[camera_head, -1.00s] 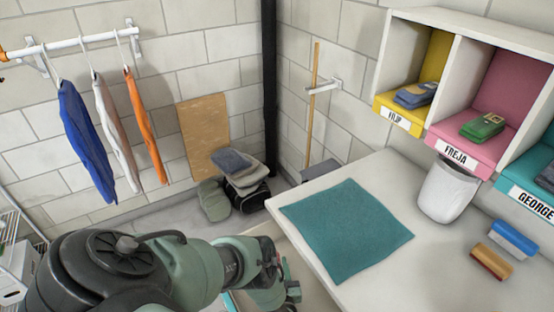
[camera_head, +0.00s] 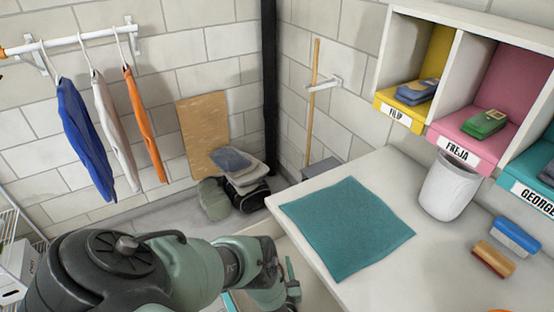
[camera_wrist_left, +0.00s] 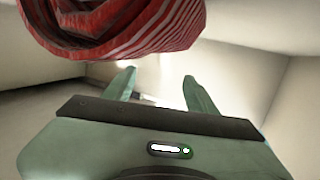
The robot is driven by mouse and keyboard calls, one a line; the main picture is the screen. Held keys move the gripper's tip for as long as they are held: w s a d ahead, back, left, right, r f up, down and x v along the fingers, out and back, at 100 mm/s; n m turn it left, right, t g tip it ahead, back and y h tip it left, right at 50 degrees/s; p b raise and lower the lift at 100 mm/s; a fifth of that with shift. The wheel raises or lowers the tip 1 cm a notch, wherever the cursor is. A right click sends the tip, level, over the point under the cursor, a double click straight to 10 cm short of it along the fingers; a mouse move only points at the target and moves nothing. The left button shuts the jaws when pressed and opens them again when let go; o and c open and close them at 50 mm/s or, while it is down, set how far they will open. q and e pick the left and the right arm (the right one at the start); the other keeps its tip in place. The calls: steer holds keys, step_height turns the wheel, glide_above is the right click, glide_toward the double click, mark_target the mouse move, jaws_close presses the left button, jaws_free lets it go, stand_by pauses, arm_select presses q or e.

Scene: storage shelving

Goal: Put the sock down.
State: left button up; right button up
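A red-and-white striped rolled fabric item, which looks like the sock (camera_wrist_left: 125,30), fills the top of the left wrist view. It lies past the fingertips in that picture, and no fabric shows between the fingers. My left gripper (camera_wrist_left: 160,77) has its two green fingers apart with an empty gap between them. In the head view my left gripper (camera_head: 290,284) is low, beside the left edge of the white table. The sock cannot be made out in the head view. My right gripper is not in view.
A teal cloth (camera_head: 346,228) lies flat on the white table (camera_head: 400,275). A white bin (camera_head: 449,188), a blue brush (camera_head: 515,236) and an orange brush (camera_head: 493,259) are to its right. Labelled cubbies (camera_head: 462,150) hang above. Clothes (camera_head: 85,138) hang at left.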

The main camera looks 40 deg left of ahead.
arm_select(q)
steer(key=shift+r, duration=0.15)
steer(key=shift+r+p, duration=0.3)
steer(key=shift+p, duration=0.1)
steer(key=shift+r+p, duration=0.55)
steer(key=v, duration=0.2)
steer(key=b+v, duration=0.1)
steer(key=v, duration=0.1)
steer(key=f+v, duration=0.1)
steer(key=v, duration=0.1)
steer(key=shift+d, duration=0.1)
steer(key=shift+s+d+r, duration=0.25)
steer(key=shift+s+d, duration=0.25)
